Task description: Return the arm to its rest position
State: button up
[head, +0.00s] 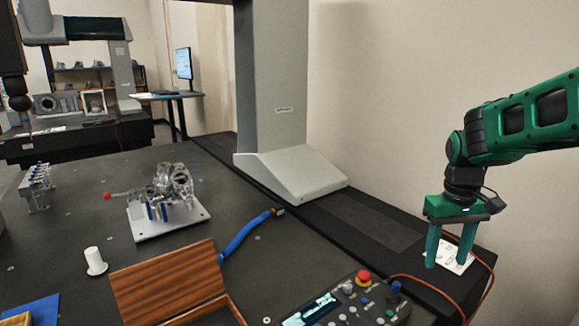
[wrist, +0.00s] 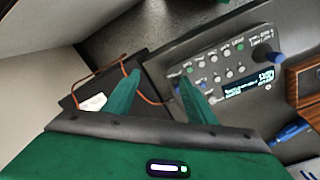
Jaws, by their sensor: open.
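My green arm reaches in from the right edge in the head view. My gripper (head: 450,250) points down with two green fingers apart and nothing between them. It hangs over the right side of the dark table, near a white paper card (head: 455,254), which is partly hidden behind the fingers. The wrist view shows my gripper (wrist: 158,92) open and empty too, with the card (wrist: 93,102) beside the left finger. Whether the fingertips touch anything below cannot be told.
A control panel (head: 345,304) with knobs and a red button stands left of my gripper, with an orange cable (head: 425,285) beside it. A grey gantry column (head: 275,100) rises behind.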

jog(key=s+d+m, duration=0.2)
jog(key=s+m, duration=0.1)
jog(key=s, duration=0.9)
jog(key=s+d+f+m, duration=0.1)
jog(key=s+d+m, duration=0.1)
jog(key=s, duration=1)
jog(key=shift+s+d+f+m+y, duration=0.3)
jog(key=shift+m+y, duration=0.1)
jog(key=shift+m, duration=0.3)
jog(key=shift+w, duration=0.1)
jog(key=shift+w+f, duration=0.25)
jog(key=shift+w, duration=0.35)
